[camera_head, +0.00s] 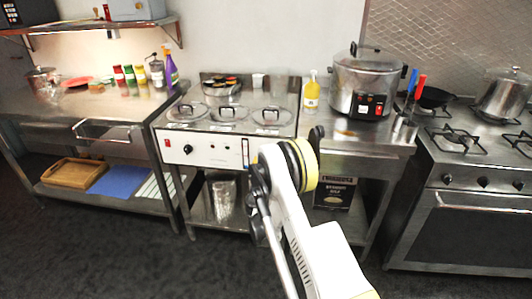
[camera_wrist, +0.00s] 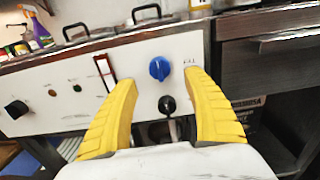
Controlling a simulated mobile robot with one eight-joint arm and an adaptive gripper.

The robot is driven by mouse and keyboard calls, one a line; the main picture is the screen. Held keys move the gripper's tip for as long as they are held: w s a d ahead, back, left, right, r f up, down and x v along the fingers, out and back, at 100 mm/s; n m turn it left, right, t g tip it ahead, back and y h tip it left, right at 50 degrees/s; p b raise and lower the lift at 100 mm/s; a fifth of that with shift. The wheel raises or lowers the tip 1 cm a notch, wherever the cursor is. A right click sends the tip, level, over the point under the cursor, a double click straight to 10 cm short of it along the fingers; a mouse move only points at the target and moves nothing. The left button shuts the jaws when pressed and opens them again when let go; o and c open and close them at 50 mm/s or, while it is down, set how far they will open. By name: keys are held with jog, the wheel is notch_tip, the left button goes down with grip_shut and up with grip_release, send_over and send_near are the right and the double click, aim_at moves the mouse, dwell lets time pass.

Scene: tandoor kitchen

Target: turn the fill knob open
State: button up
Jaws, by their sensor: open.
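The blue fill knob (camera_wrist: 159,68) is on the white front panel (camera_wrist: 62,88) of the steel counter unit in the wrist view. A small label is just right of it. My gripper (camera_wrist: 160,79) is open, with one yellow finger on each side of the knob's line. The knob shows between and slightly beyond the fingertips. No contact can be made out. In the head view my arm covers the panel's right end, so the blue knob is hidden there.
A black ball-ended lever (camera_wrist: 167,105) sits just below the blue knob, between my fingers. A red-framed slot (camera_wrist: 105,72) is left of it, and a black knob (camera_wrist: 16,109) is further left. Lidded wells (camera_head: 227,114) top the unit. A drawer counter (camera_wrist: 262,50) adjoins at right.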

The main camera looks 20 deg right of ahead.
jog(key=shift+b+x, duration=1.05)
jog(key=shift+x, duration=2.8)
jog(key=c, duration=1.2)
